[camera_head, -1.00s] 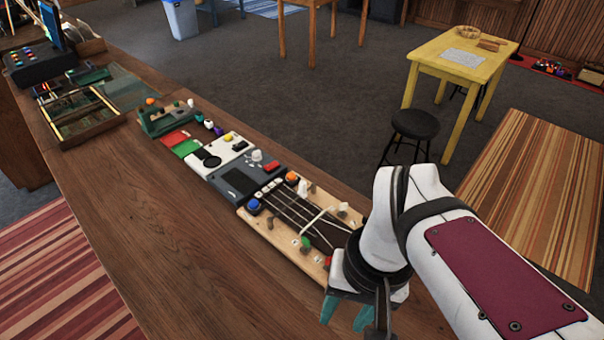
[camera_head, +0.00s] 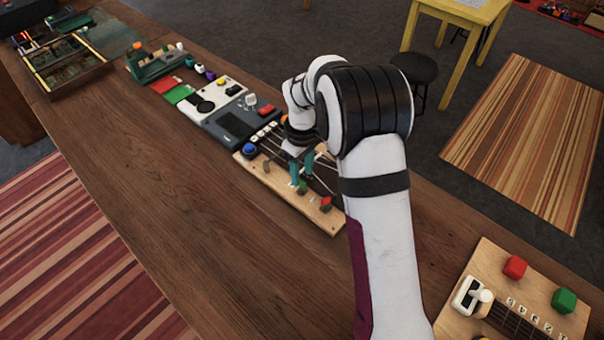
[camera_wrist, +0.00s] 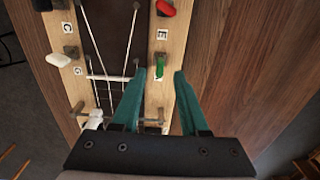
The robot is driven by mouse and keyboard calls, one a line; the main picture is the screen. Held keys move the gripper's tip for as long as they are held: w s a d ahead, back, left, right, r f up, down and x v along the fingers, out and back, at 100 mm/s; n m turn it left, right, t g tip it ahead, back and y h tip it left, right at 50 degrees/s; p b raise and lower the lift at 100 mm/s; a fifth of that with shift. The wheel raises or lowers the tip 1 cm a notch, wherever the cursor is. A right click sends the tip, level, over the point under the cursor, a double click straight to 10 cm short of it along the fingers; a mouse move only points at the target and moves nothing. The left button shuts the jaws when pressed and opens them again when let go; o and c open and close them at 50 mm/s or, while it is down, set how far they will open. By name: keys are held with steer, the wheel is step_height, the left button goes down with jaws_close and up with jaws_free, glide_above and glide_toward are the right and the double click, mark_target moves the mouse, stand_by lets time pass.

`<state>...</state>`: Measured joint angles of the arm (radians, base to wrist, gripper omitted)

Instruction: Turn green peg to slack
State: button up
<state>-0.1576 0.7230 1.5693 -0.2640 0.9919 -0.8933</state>
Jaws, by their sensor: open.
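The green peg (camera_wrist: 159,66) stands on the right wooden strip of a stringed wooden board (camera_wrist: 172,50) in the wrist view. It also shows small in the head view (camera_head: 302,187). My gripper (camera_wrist: 160,74) is open. In the wrist view its two teal fingertips lie on either side of the green peg, with gaps to both sides. Whether the fingers are down at the peg's height is hard to tell. In the head view my gripper (camera_head: 301,170) is over the board, and my arm hides part of it.
On the same board are a red peg (camera_wrist: 166,8) and a white peg (camera_wrist: 59,60). A blue knob (camera_head: 249,149) sits at its far end. Another board (camera_head: 460,322) with red and green blocks lies lower right. The counter left of the board is clear.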

mark_target(302, 185)
steer(key=shift+f, duration=1.25)
jaws_close()
